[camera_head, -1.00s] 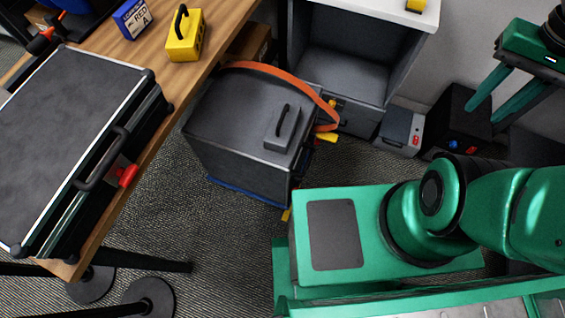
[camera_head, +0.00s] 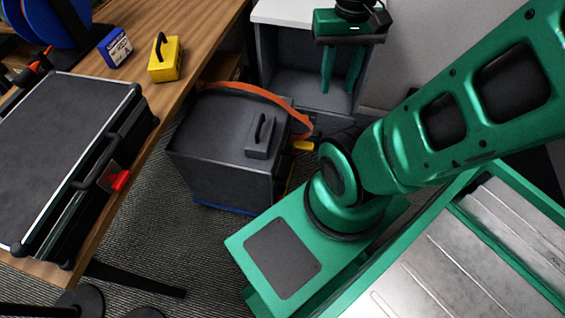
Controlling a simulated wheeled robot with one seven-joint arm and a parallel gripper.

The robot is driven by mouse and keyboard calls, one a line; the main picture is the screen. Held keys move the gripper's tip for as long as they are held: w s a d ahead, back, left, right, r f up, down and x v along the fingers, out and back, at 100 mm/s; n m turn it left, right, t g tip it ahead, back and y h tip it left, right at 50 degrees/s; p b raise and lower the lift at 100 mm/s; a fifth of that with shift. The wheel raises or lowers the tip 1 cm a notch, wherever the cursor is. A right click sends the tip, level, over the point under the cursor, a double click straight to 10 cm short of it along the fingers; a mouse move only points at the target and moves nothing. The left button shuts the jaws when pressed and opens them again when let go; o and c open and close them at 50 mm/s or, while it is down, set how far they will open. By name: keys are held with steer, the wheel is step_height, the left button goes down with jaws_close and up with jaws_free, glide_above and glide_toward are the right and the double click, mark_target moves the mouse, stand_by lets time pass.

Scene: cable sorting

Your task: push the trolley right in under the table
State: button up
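The trolley (camera_head: 212,125) looks to be the dark grey box on the floor, with a small grey handled block (camera_head: 261,136) on its lid and a blue lower edge. An orange strap (camera_head: 262,98) runs along its far side. It stands beside the wooden table (camera_head: 196,62), mostly out in the open; I cannot tell how much is under the tabletop. My gripper (camera_head: 339,90) is beyond the trolley to the upper right, in front of the open grey cabinet. Its two fingers point down, apart and empty. My arm hides the floor right of the trolley.
A large black case (camera_head: 62,150) and a yellow handled weight (camera_head: 165,58) rest on the table, with a blue box (camera_head: 114,46) near it. The open grey cabinet (camera_head: 301,70) stands behind the trolley. A table leg (camera_head: 135,279) and bare carpet (camera_head: 150,235) lie in front.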

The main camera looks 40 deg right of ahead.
steer(key=w+d+f+m+g+y, duration=0.1)
steer(key=w+d+f, duration=0.1)
steer(key=w+f, duration=0.45)
steer(key=w+d+f, duration=0.3)
steer(key=w+f, duration=0.2)
steer(key=f, duration=0.3)
steer(key=m+y, duration=0.2)
steer(key=y, duration=0.2)
glide_toward(289, 164)
steer(key=shift+x, duration=3.95)
